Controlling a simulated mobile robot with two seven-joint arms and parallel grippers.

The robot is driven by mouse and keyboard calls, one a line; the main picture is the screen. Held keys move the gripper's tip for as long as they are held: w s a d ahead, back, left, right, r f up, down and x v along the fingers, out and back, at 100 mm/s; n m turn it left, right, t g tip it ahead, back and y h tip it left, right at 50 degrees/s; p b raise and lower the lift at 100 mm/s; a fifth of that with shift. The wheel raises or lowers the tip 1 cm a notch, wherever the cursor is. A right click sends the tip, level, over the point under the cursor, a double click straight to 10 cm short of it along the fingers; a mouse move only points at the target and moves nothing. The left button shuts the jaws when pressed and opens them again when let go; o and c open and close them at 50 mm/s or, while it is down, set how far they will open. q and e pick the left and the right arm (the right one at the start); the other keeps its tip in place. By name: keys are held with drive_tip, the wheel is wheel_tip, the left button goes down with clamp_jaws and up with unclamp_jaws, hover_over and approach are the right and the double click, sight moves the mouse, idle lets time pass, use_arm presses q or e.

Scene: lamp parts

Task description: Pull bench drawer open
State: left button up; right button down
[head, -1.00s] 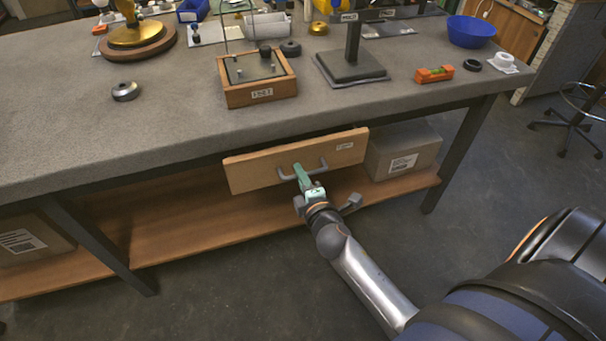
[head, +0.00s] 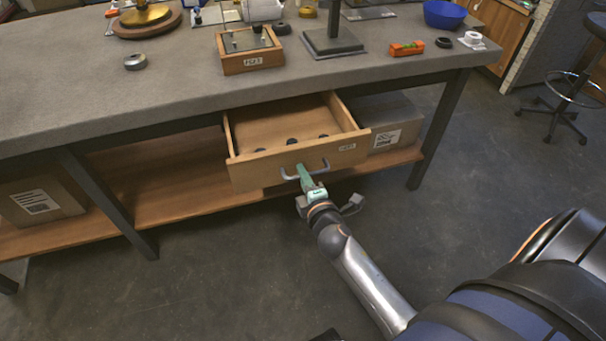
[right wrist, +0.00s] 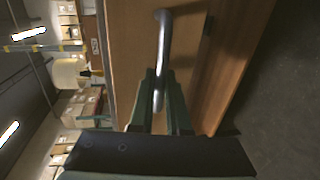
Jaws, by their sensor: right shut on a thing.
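The wooden bench drawer (head: 262,172) hangs under the grey bench top and stands well out from it in the head view. Several small dark round things lie inside it. Its grey bar handle (head: 322,167) is on the front panel. My right gripper (head: 303,172) is shut on the handle. In the right wrist view, the handle (right wrist: 162,60) runs between the green fingers of my right gripper (right wrist: 160,95), with the wooden drawer front (right wrist: 130,50) behind it. My left gripper is not in view.
The bench top (head: 180,95) carries a wooden box (head: 250,62), a black stand (head: 332,42), an orange level (head: 407,48) and a blue bowl (head: 444,14). Cardboard boxes stand on the lower shelf (head: 185,200).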

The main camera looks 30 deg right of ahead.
drive_tip(key=shift+s, duration=0.2)
drive_tip(key=c, duration=1.2)
unclamp_jaws()
drive_tip(key=shift+o, duration=0.2)
